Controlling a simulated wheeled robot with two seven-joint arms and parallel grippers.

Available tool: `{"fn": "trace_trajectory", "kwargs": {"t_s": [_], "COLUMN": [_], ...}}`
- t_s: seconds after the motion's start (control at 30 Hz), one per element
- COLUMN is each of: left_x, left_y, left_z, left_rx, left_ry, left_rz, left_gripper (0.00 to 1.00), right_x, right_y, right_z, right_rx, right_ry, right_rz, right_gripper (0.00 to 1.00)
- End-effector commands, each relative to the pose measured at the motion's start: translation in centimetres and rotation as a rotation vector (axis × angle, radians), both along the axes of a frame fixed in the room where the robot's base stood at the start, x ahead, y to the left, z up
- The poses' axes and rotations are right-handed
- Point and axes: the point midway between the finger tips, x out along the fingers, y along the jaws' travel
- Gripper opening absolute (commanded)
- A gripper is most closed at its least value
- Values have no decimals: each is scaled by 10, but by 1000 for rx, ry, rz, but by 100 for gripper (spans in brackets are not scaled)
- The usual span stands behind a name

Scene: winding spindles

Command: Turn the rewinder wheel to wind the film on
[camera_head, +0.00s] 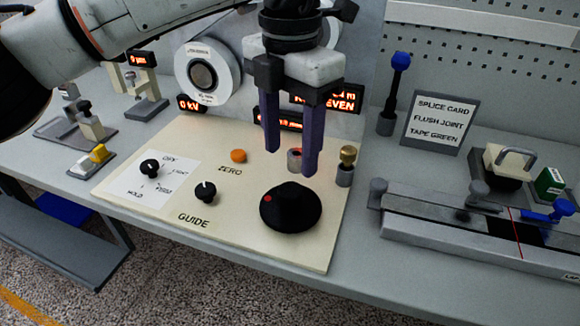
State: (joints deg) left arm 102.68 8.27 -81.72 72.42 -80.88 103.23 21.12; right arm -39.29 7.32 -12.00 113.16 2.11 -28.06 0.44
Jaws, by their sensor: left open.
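The rewinder wheel appears to be the large black round knob (290,208) with a red dot, on the right part of the cream control panel (250,247). My left gripper (289,163) hangs above and behind the knob in the picture, fingers pointing down. Its two purple fingers are apart with nothing between them, and their tips look clear of the knob. A white film reel (208,74) is mounted on the upright panel behind, partly beside my arm. My right gripper is not in view.
The panel also carries small black knobs (205,191), an orange button (238,156) and a brass-topped post (346,165). Lit displays behind are partly covered by my gripper. A splicing track (470,236) and a sign (440,122) stand to the right. The panel's front strip is clear.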

Motion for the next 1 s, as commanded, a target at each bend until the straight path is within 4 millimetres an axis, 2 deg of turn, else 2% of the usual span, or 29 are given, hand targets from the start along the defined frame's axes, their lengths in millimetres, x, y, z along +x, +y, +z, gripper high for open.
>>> {"fn": "trace_trajectory", "kwargs": {"t_s": [0.1,0.23,1.0], "left_x": [0,0,0], "left_y": [0,0,0], "left_z": [18,27,28], "left_rx": [-1,0,0], "left_ry": [-1,0,1], "left_rz": [1,0,0], "left_gripper": [53,53,53], "right_x": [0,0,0], "right_y": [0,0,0], "right_z": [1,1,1], "right_rx": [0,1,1], "right_ry": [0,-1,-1], "right_rz": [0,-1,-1], "right_gripper": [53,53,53]}}
